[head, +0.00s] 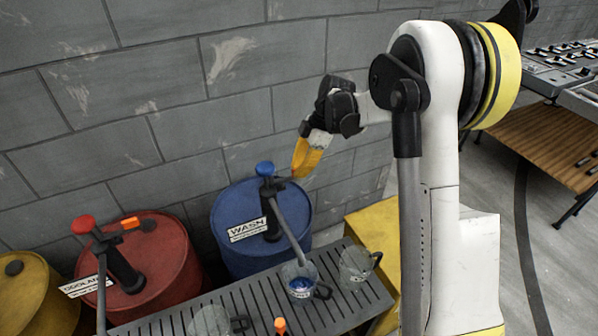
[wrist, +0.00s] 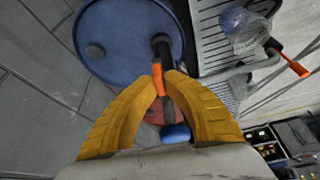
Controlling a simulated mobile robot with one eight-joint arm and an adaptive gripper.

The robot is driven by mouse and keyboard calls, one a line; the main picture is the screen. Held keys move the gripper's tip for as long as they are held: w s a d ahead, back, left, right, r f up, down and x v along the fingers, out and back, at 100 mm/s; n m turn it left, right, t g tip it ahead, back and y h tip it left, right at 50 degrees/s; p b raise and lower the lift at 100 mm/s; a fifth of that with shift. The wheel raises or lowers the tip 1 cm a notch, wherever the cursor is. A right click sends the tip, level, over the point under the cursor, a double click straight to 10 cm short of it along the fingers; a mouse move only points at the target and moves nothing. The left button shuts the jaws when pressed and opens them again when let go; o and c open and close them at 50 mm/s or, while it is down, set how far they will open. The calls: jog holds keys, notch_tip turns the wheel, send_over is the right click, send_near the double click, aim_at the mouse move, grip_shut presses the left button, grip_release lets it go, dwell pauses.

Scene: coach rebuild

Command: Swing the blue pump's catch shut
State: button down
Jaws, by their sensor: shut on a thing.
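The blue pump (head: 265,169) stands on the blue drum (head: 225,215) labelled WASH, its grey spout reaching down to a jug. In the wrist view, the pump's blue knob (wrist: 175,133) is below the fingers and its black column (wrist: 160,46) is above. The orange catch (wrist: 157,78) is between my yellow fingertips in the wrist view. In the head view the catch is hidden by my fingers. My gripper (head: 297,175) is shut on the catch, just right of the blue knob; it also shows in the wrist view (wrist: 166,82).
A clear jug with blue liquid (head: 301,287) stands under the spout on the slatted rack (head: 190,320). Another clear jug (head: 354,264) is to its right. A red drum (head: 175,262) with a red-knobbed pump is left. The block wall (head: 250,60) is close behind.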

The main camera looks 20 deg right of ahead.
jog(key=shift+w+n+g, duration=0.4)
jog(key=shift+w+n, duration=0.05)
jog(key=shift+n, duration=0.55)
jog(key=c, duration=1.5)
grip_release()
jog(key=shift+a, duration=0.1)
jog(key=shift+r, duration=0.1)
jog(key=v, duration=1.1)
jog(key=shift+r, duration=0.4)
